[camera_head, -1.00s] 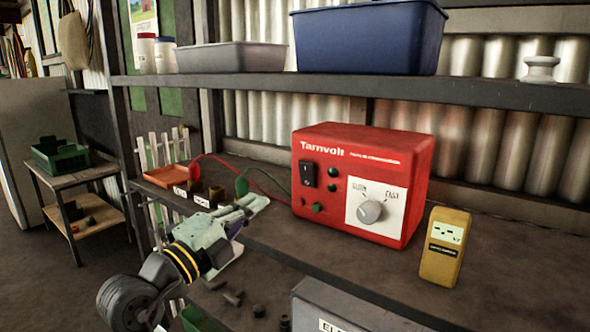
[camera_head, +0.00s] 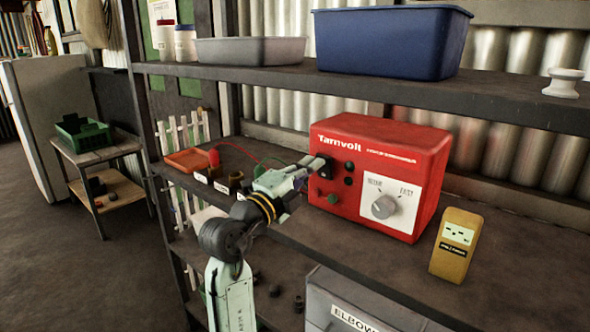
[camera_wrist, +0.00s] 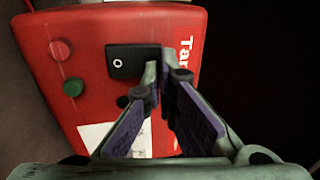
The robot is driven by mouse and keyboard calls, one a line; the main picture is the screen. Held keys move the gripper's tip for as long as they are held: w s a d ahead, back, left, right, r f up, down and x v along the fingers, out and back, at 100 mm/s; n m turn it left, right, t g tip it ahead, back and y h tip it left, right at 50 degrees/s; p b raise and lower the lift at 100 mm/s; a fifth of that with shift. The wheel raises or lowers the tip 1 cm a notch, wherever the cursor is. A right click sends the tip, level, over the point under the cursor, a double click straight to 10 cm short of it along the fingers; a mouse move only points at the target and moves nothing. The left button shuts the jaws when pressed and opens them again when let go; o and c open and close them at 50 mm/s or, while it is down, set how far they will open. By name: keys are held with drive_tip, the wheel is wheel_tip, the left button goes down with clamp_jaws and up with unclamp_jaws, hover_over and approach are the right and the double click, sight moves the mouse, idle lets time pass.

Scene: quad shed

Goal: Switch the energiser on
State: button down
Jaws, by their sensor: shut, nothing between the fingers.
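The energiser is a red box marked Tarnvolt (camera_head: 385,150), standing on the bench shelf. Its black rocker switch shows in the wrist view (camera_wrist: 121,64), with a white O mark on its lower end; which end is pressed in I cannot tell. My gripper (camera_head: 318,163) is shut and empty, its fingertips at the switch at the front left of the energiser. In the wrist view the fingertips (camera_wrist: 164,72) overlap the switch's upper end; whether they touch it I cannot tell. A grey dial (camera_head: 384,206) sits on a white panel beside it.
A yellow meter (camera_head: 454,245) stands right of the energiser. A blue bin (camera_head: 390,42) and grey tray (camera_head: 250,51) sit on the upper shelf (camera_head: 480,92). An orange tray (camera_head: 187,162) is left of my gripper. A grey box (camera_head: 350,300) stands below in front.

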drive_tip(key=shift+w+d+r, duration=0.1)
drive_tip(key=shift+w+d, duration=0.3)
drive_tip(key=shift+w, duration=0.2)
drive_tip(key=shift+r, duration=0.1)
drive_tip(key=shift+w+d+r+g+y+p, duration=0.3)
drive_tip(key=shift+w+r+g+y+p, duration=0.1)
drive_tip(key=shift+r+g+p, duration=0.15)
drive_tip(key=shift+f, duration=0.35)
drive_tip(key=shift+s, duration=0.1)
